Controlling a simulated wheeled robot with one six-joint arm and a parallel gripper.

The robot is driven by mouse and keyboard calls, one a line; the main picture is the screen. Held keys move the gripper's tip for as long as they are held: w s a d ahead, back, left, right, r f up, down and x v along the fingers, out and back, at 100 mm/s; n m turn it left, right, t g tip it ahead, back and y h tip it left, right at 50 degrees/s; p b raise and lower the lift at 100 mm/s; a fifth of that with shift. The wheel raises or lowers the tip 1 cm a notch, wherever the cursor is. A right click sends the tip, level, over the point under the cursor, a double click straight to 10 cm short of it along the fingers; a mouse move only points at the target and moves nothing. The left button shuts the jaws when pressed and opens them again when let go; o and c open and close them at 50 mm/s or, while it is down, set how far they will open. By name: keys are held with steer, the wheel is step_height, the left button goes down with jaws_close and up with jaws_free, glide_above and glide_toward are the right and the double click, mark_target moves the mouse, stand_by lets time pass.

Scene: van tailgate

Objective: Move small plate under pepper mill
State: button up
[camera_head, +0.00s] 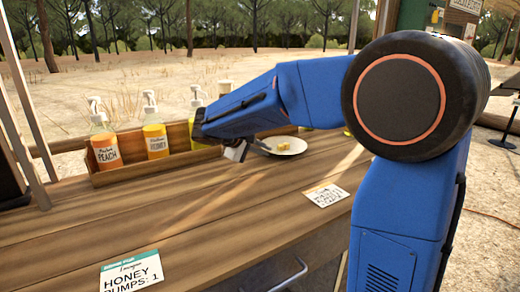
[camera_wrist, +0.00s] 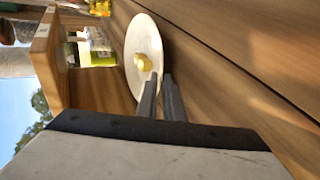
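The small plate (camera_head: 293,151) is white and round, with a few small yellow pieces on it. It is at the back of the wooden counter, to the right of my gripper (camera_head: 264,145). In the wrist view the plate (camera_wrist: 137,37) shows beyond my gripper (camera_wrist: 161,76). The two dark fingers are close together at the plate's near rim, one overlapping the plate and one beside it. I cannot tell whether they clasp the rim. I cannot pick out a pepper mill in either view.
A wooden tray (camera_head: 142,174) holds a peach bottle (camera_head: 106,150), a honey bottle (camera_head: 156,140) and other pump bottles left of my gripper. A honey order card (camera_head: 130,272) lies at the front, and another card (camera_head: 326,196) at the right. The counter's middle (camera_head: 190,215) is clear.

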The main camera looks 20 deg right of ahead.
steer(key=shift+c, duration=0.3)
jaws_close()
glide_toward(297, 146)
steer(key=shift+x, duration=2.45)
steer(key=shift+s+f, duration=0.1)
steer(key=o, duration=0.5)
jaws_free()
steer(key=shift+d, duration=0.1)
